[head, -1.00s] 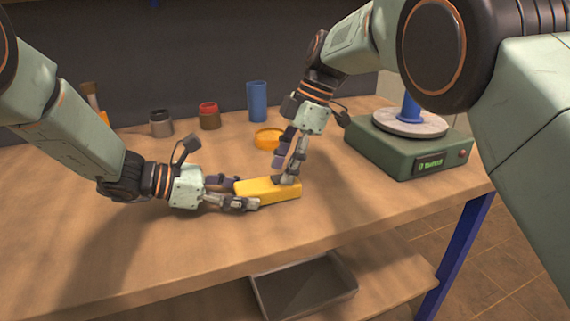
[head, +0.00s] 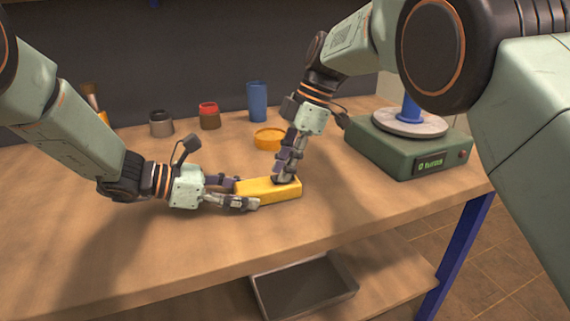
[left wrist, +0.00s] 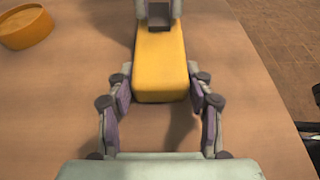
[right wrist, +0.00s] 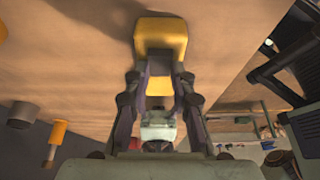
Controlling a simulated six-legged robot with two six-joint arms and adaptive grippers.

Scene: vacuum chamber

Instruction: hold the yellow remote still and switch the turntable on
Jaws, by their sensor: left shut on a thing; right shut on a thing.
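The yellow remote (head: 262,191) lies flat on the wooden bench; it also shows in the left wrist view (left wrist: 161,65) and the right wrist view (right wrist: 160,35). My left gripper (head: 244,195) is shut on its left end, one finger along each long side. My right gripper (head: 286,178) reaches down from above, its fingers shut at the remote's top near the right end. The exact spot under those fingertips is hidden. The green turntable (head: 375,148) stands at the right with a round grey plate, a blue thing on it, and a lit display (head: 431,164).
A low orange round container (head: 268,139) lies behind the remote. A blue cup (head: 257,101), a red-lidded jar (head: 209,117) and a grey jar (head: 161,124) stand at the back. A grey tray (head: 305,287) sits on the shelf below. The bench front is clear.

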